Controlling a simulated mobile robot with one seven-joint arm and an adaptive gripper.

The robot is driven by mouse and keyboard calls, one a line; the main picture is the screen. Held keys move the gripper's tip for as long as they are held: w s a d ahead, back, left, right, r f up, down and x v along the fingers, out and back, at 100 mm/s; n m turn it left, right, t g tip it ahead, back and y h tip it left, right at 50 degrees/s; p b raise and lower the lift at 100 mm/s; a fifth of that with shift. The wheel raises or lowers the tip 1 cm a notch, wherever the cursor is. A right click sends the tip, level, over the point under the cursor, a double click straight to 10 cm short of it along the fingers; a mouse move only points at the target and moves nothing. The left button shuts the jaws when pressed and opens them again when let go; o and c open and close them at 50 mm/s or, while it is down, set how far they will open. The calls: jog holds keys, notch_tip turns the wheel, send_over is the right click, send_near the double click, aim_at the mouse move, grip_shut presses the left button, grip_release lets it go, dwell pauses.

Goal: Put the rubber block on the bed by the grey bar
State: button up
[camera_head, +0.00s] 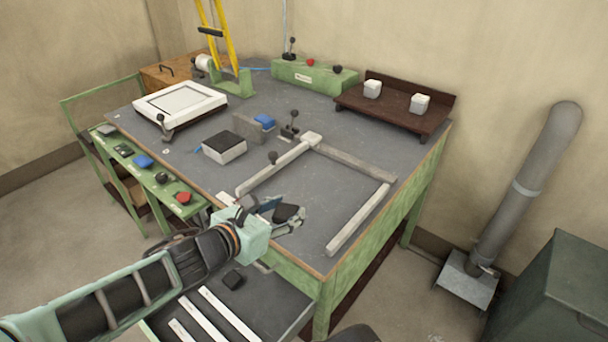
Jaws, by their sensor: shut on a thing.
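My gripper (284,215) is over the front edge of the bench, shut on a dark block, which looks like the rubber block (287,211). The fingers partly hide it. The grey bench top, which I take as the bed (315,195), lies beyond my gripper. Grey bars stand on it in an open-sided frame: a left bar (270,171), a back bar (355,159) and a right bar (358,219). I cannot tell which is the task's grey bar. The held block is apart from the bars, and its height above the bench is unclear.
A dark-handled clamp (273,158) stands at the left bar. A black-topped box (223,147) is further left. A brown shelf (395,106) with two white blocks stands behind. Room inside the frame is clear.

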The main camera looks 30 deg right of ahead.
jog(key=shift+s+d+r+m+p, duration=0.15)
jog(key=shift+s+d+r+p, duration=0.15)
jog(key=shift+s+r, duration=0.2)
jog(key=shift+s+d+r+m+p, duration=0.15)
jog(key=shift+s+d+r, duration=0.25)
jog(key=shift+s, duration=0.1)
jog(key=b, duration=0.3)
send_over(311, 212)
jog(key=shift+g, duration=0.3)
jog(key=f, duration=0.9)
jog(key=shift+s+a, duration=0.25)
jog(key=shift+s, duration=0.05)
jog(key=shift+w+d+f, duration=0.2)
jog(key=shift+d+f, duration=0.05)
jog(key=shift+f, duration=0.1)
jog(key=shift+w+d+f, duration=0.1)
jog(key=shift+w+f, duration=0.05)
jog(key=shift+f, duration=1.6)
jog(key=shift+f+b, duration=0.1)
jog(key=shift+b, duration=0.25)
jog(key=o, duration=1.2)
